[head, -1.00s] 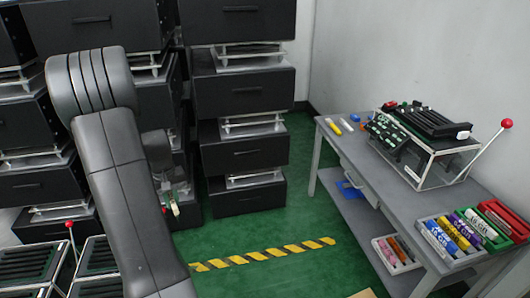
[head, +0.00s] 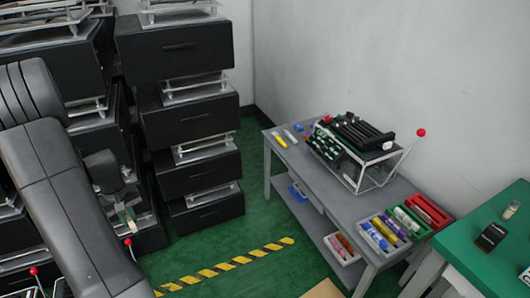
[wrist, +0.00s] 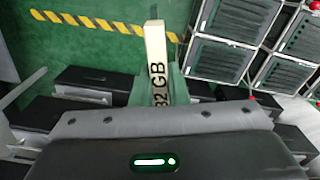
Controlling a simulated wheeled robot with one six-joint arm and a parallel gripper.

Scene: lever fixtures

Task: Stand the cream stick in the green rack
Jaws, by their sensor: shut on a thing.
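The cream stick (wrist: 155,45), with dark "32 GB" lettering, is upright in the wrist view. My gripper (wrist: 163,88) is shut on its lower part. In the head view my gripper (head: 125,208) hangs at left with the small pale stick (head: 130,218) below it, far from the grey table. A green tray (head: 424,234) stands at the grey table's right end, between a tray of coloured sticks and a red tray. I cannot tell whether this is the green rack; its slots are too small to make out.
The grey table (head: 340,203) carries a black slotted fixture (head: 352,135) and a red-knobbed lever (head: 421,133). A red tray (head: 428,212) is beside the green one. A green-topped table (head: 480,265) stands at right. Black drawer stacks (head: 190,120) fill the left. Green floor lies between.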

